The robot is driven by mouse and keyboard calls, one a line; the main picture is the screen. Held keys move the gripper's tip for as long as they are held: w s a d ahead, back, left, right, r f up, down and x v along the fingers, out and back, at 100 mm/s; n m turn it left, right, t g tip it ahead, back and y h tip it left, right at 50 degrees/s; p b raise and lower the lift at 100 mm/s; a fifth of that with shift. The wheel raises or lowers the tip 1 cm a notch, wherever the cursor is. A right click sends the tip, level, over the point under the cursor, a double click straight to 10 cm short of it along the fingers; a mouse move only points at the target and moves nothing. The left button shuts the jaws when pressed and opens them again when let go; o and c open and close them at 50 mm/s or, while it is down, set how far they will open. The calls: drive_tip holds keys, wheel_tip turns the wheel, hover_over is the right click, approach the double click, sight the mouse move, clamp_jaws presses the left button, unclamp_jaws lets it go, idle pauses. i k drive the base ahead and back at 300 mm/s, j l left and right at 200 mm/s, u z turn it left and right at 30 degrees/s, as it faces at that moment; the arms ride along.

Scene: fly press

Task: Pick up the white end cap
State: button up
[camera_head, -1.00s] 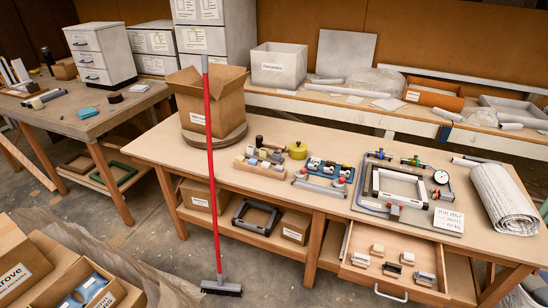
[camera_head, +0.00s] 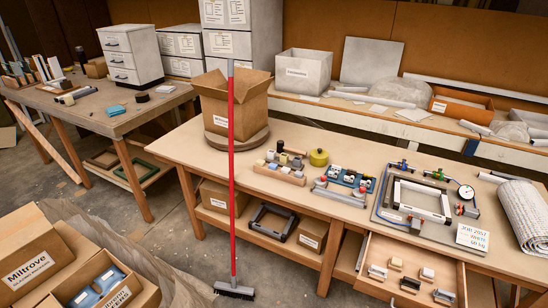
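Several small pale and dark-and-pale pieces lie in the open drawer at the front right of the main table. Among them are a cream piece (camera_head: 396,263), a whitish piece (camera_head: 427,273) and a grey-white piece (camera_head: 444,296). They are too small to tell for certain which is the white end cap. A wooden rack (camera_head: 279,172) on the table also holds several small dark, grey and pale pieces. My gripper is not in view.
A red-handled broom (camera_head: 232,180) stands upright in front of the table. The open drawer (camera_head: 374,250) juts out from it. A frame fixture (camera_head: 420,199), a blue tray (camera_head: 350,178) and a yellow-green round tin (camera_head: 319,157) stand on top. Cartons (camera_head: 30,262) crowd the lower left.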

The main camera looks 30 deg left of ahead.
sight(427, 273)
drive_tip(key=i+j+z, duration=0.3)
drive_tip(key=i, duration=0.3)
drive_tip(key=i+j+z, duration=0.3)
drive_tip(key=i, duration=0.25)
drive_tip(key=j, duration=0.1)
